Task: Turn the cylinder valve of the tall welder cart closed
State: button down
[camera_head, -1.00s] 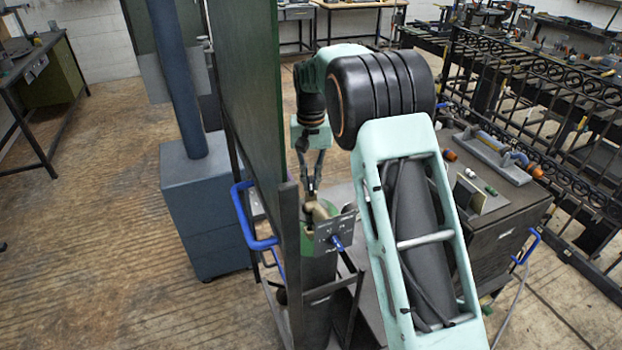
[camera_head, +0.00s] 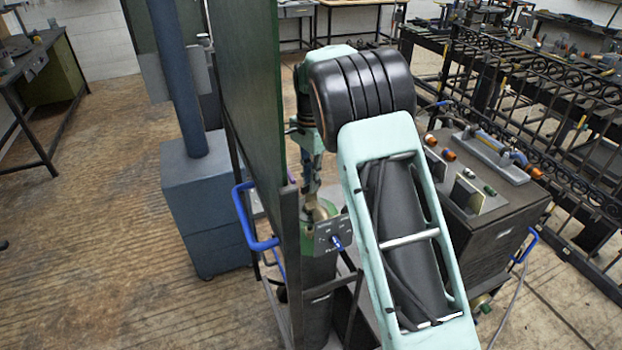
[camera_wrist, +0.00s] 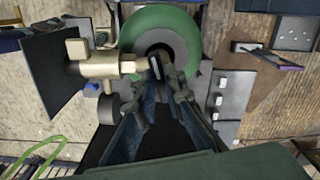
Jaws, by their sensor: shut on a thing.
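The cylinder of the tall welder cart has a green shoulder (camera_wrist: 178,22), seen from above in the wrist view. A brass valve body (camera_wrist: 105,66) sticks out to the left above it. My gripper (camera_wrist: 157,68) points down at the valve, with its fingers close together at the valve's right end. It is shut on the valve's handle, which is mostly hidden between the fingertips.
A tall green panel (camera_head: 250,90) stands close to the left of my gripper. A blue handle (camera_head: 250,225) and a blue-grey cabinet (camera_head: 205,215) are farther left. A dark welder box (camera_head: 490,230) with a tool tray (camera_head: 495,158) is to the right. Open floor lies at left.

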jog(key=shift+m, duration=1.6)
jog(key=c, duration=2)
grip_release()
notch_tip(320, 180, up, 12)
jog(key=shift+r, duration=0.1)
